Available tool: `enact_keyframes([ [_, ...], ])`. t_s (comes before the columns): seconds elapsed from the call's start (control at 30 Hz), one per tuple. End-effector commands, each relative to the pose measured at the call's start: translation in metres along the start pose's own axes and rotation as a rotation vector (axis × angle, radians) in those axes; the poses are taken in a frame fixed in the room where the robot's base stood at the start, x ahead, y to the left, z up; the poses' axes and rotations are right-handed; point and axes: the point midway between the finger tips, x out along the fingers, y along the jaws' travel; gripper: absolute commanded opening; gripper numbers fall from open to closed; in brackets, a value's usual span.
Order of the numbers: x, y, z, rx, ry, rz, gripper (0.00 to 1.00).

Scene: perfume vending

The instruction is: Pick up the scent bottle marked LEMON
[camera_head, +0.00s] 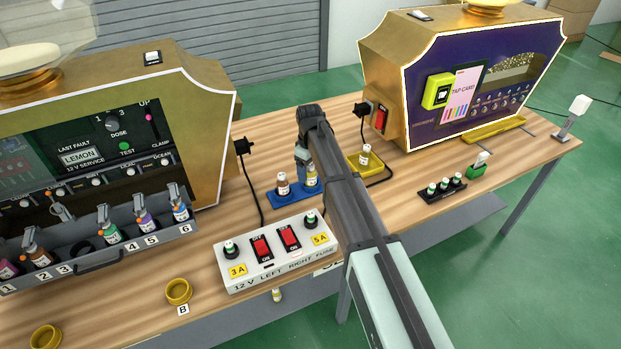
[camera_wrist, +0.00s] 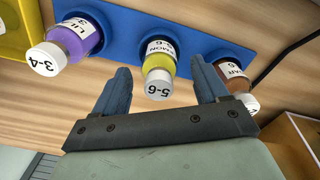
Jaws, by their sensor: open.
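The LEMON bottle (camera_wrist: 158,66) is yellow-green with a grey-white cap reading "5-6" and a partly visible "MON" label. It stands in the middle of a blue holder (camera_wrist: 202,42). In the head view the yellow bottle (camera_head: 311,179) stands on the blue holder (camera_head: 285,198). My gripper (camera_wrist: 161,70) is open, with one blue finger on each side of the LEMON bottle and a gap on both sides. In the head view my gripper (camera_head: 303,163) points down at the holder, and my arm hides part of it.
A purple bottle (camera_wrist: 76,38) with cap "3-4" and a brown bottle (camera_wrist: 233,74) flank the LEMON bottle, the brown one close to the right finger. A white fuse box (camera_head: 272,272) stands in front. A yellow tray (camera_head: 378,171) with another bottle (camera_head: 365,156) lies right of my arm.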

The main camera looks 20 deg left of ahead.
Motion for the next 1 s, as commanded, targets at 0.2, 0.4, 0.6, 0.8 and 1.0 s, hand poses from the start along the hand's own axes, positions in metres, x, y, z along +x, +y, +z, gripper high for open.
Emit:
enact_keyframes([
  [0.2, 0.021, 0.0, 0.0, 0.0, 0.0, 0.0, 0.74],
  [0.4, 0.02, 0.0, 0.0, 0.0, 0.0, 0.0, 0.74],
  [0.6, 0.02, 0.0, 0.0, 0.0, 0.0, 0.0, 0.54],
  [0.8, 0.02, 0.0, 0.0, 0.0, 0.0, 0.0, 0.35],
  [1.0, 0.02, 0.0, 0.0, 0.0, 0.0, 0.0, 0.16],
])
